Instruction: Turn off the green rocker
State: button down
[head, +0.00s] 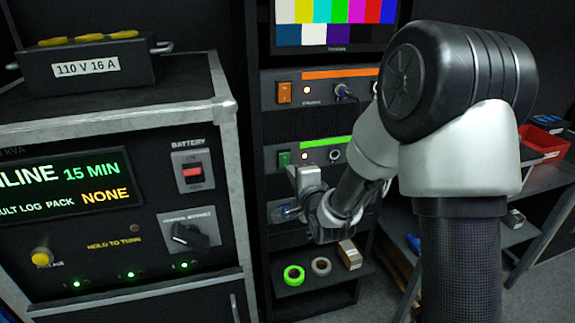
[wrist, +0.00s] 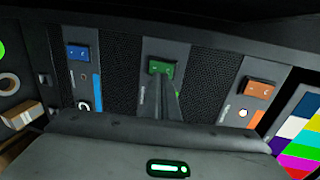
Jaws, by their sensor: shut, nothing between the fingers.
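The green rocker (head: 284,158) sits at the left of the rack panel with the green stripe (head: 326,141). A lit lamp (head: 304,156) shows beside it in the head view. In the wrist view the green rocker (wrist: 161,68) is at top centre, with my gripper (wrist: 162,79) right in front of it. The fingers are together and empty, their tips at the rocker's lower edge; I cannot tell whether they touch. The fingers hide the panel's lamp in the wrist view. In the head view the fingertips are hard to make out.
An orange rocker (head: 284,92) with a lit lamp is on the panel above. A blue rocker (wrist: 78,53) is on the panel below. Tape rolls (head: 294,275) and a small box (head: 349,254) lie on the shelf underneath. A power cabinet (head: 228,150) stands at left.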

aim_at(284, 158)
jog(key=shift+w+a+r, duration=0.1)
jog(key=shift+w+a, duration=0.15)
jog(key=shift+w, duration=0.6)
jog(key=shift+w+a, duration=0.2)
jog(key=shift+w, duration=0.6)
jog(key=shift+w+a+r, duration=0.1)
jog(key=shift+w+a, duration=0.15)
jog(key=shift+w, duration=0.6)
jog(key=shift+w+b, duration=0.25)
jog(key=shift+b, duration=0.2)
jog(key=shift+w+r, duration=0.1)
jog(key=shift+a, duration=0.1)
